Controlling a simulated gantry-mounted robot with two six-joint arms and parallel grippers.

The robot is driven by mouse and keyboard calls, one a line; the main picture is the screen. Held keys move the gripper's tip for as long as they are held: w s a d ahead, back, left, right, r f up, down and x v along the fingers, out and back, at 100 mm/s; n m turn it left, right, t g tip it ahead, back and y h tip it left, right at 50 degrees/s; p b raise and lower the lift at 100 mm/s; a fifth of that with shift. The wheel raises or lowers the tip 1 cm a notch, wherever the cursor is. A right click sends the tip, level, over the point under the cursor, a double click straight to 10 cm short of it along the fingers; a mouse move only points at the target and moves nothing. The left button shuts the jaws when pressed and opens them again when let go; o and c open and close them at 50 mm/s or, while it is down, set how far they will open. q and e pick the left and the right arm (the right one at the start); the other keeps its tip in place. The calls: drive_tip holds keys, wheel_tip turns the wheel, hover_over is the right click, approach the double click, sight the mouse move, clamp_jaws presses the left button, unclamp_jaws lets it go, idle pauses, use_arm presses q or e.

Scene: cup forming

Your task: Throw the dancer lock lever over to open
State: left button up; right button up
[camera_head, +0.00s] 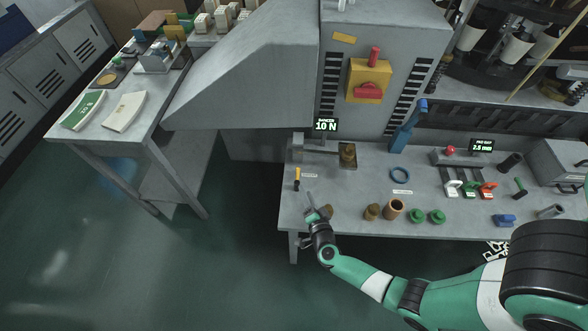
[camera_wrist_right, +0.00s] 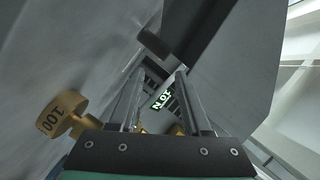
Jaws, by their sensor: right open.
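The dancer readout (camera_head: 326,125) shows 10 N on the grey machine; it also shows between my fingers in the right wrist view (camera_wrist_right: 161,99). Below it on the bench is a small upright orange-and-black handle (camera_head: 297,179); I cannot tell for sure that it is the dancer lock lever, or its position. My right gripper (camera_head: 312,203) is open and empty at the bench's front left edge, in front of the handle and apart from it. A dark stub (camera_wrist_right: 153,43) shows beyond the fingertips (camera_wrist_right: 155,75) in the right wrist view. My left gripper is not in view.
A brass weight marked 100 (camera_wrist_right: 65,115) is close beside my right gripper. A brown cup (camera_head: 393,209), green pieces (camera_head: 437,216) and a blue ring (camera_head: 401,175) are to the right. Open floor lies left of the bench.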

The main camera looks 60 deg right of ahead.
sight(298, 171)
drive_tip(key=b+x, duration=0.4)
drive_tip(key=x, duration=0.6)
drive_tip(key=shift+w+b, duration=0.15)
drive_tip(key=shift+b, duration=0.15)
drive_tip(key=shift+w+d, duration=0.25)
drive_tip(key=shift+d, duration=0.05)
clamp_jaws()
